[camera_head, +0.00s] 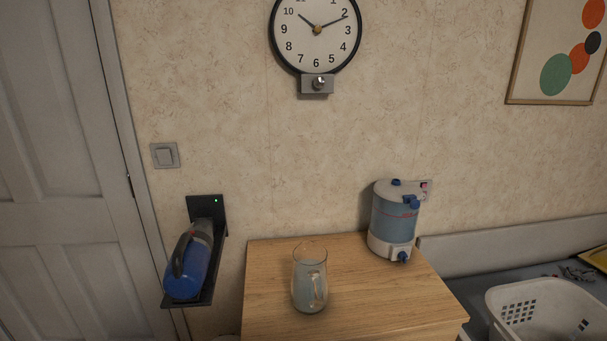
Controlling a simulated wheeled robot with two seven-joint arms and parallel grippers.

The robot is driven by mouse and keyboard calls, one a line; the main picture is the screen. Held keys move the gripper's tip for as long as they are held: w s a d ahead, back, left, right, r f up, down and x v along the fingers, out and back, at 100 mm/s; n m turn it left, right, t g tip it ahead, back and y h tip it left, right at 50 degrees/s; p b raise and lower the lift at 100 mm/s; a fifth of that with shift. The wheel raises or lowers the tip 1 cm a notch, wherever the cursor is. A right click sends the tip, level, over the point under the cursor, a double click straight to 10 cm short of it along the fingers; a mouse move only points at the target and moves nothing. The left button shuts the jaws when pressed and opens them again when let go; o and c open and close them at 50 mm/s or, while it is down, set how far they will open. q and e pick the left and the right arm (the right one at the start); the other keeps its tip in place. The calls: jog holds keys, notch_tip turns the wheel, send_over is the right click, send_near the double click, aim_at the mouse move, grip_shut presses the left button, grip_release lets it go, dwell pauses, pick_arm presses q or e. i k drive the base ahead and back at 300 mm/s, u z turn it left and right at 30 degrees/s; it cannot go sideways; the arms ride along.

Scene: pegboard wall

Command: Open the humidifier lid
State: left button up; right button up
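The humidifier (392,224) stands upright at the back right of the wooden cabinet top, close to the wall. The lid appears to sit on the tank. A blue part (411,202) sticks out at the tank's upper front right. Neither of my grippers is in view.
A glass pitcher (309,283) stands on the wooden top (270,262), front left of the humidifier. A blue handheld vacuum (187,265) rests on a black wall holder at left. A white basket (540,300) is at lower right. The cabinet's front right is clear.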

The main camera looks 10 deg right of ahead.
aim_at(392, 190)
jog(key=k, duration=0.5)
jog(key=u, duration=0.4)
jog(key=i, duration=0.65)
jog(key=z, duration=1.65)
